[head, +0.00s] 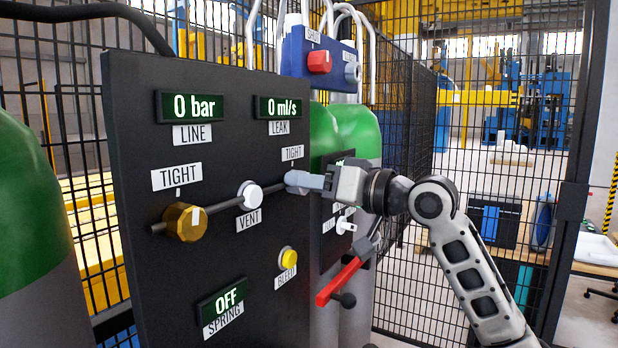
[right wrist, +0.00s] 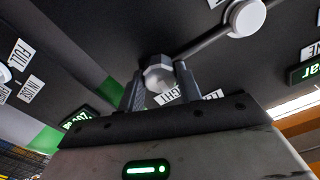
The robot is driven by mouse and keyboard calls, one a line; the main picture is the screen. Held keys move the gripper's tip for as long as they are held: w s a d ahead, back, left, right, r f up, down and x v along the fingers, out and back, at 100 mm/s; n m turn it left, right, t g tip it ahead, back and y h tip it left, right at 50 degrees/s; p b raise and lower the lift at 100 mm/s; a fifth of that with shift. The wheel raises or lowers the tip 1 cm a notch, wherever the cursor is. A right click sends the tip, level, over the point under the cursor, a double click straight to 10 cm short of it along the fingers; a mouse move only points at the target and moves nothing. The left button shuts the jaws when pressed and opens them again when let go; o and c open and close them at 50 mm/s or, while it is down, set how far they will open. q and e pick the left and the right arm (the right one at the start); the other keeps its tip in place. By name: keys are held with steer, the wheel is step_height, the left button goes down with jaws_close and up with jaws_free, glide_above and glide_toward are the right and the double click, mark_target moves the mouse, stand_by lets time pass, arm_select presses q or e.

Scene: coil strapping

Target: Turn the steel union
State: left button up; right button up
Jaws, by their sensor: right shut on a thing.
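The steel union (right wrist: 158,74) is a grey hex nut on the thin pipe of the black panel. It sits between the two fingers of my right gripper (head: 308,183), which is shut on it. In the head view the fingers largely cover the union, under the right-hand TIGHT label (head: 292,153). The right wrist view shows a finger on either side of it. A brass union (head: 186,222) sits on the same pipe at the left, below the other TIGHT label (head: 176,177). My left gripper is not in view.
A white VENT knob (head: 250,194) sits on the pipe between the unions. The displays read 0 bar (head: 191,106), 0 ml/s (head: 278,107) and SPRING OFF (head: 222,300). A yellow BLEED button (head: 288,257) is lower down. A red lever (head: 338,281) juts out below my right arm.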

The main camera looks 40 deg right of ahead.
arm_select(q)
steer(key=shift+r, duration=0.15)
arm_select(e)
steer(key=shift+m, duration=0.5)
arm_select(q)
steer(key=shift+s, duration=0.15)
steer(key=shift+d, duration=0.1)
arm_select(e)
steer(key=o, duration=1)
arm_select(q)
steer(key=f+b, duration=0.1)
steer(key=b, duration=0.1)
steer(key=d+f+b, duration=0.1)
steer(key=b, duration=0.2)
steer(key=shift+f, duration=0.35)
arm_select(e)
steer(key=v, duration=1.6)
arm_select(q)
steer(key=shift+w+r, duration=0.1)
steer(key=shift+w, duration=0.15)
